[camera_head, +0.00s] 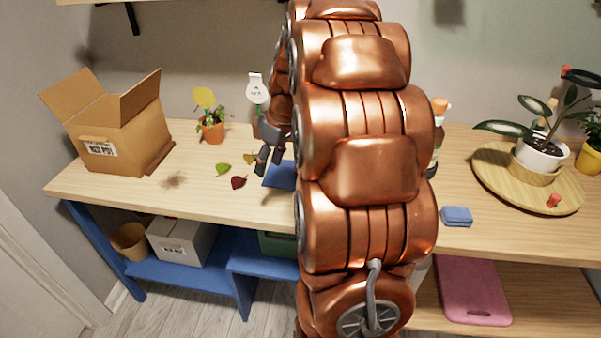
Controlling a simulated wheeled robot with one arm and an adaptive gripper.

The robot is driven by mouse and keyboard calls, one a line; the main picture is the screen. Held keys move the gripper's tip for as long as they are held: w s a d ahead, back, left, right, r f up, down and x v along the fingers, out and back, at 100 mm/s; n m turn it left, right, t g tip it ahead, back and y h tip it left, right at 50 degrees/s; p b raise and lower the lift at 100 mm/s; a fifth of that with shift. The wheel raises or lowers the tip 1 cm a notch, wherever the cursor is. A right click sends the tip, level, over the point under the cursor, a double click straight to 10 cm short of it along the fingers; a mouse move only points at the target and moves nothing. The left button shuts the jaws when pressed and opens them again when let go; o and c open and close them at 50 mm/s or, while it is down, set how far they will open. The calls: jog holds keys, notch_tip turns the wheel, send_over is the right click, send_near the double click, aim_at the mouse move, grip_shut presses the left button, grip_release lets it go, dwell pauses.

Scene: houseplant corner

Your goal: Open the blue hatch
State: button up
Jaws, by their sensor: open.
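A flat blue panel (280,175) shows on the wooden tabletop just left of my copper arm. It may be the blue hatch, but most of it is hidden behind my arm, and no handle or hinge shows. My gripper (268,163) is open and empty, pointing down close to the panel's left edge. I cannot tell whether its fingers touch the panel.

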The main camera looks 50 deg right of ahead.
jog(key=t+b, duration=0.2)
jog(key=b, duration=0.1)
send_near(287, 170)
jog(key=s+r, duration=0.2)
jog(key=s, duration=0.2)
jog(key=shift+n+h, duration=0.3)
jog(key=shift+h, duration=0.1)
jog(key=shift+p+x, duration=0.6)
jog(key=shift+x, duration=3.15)
jog(key=shift+w+d, duration=0.15)
grip_shut()
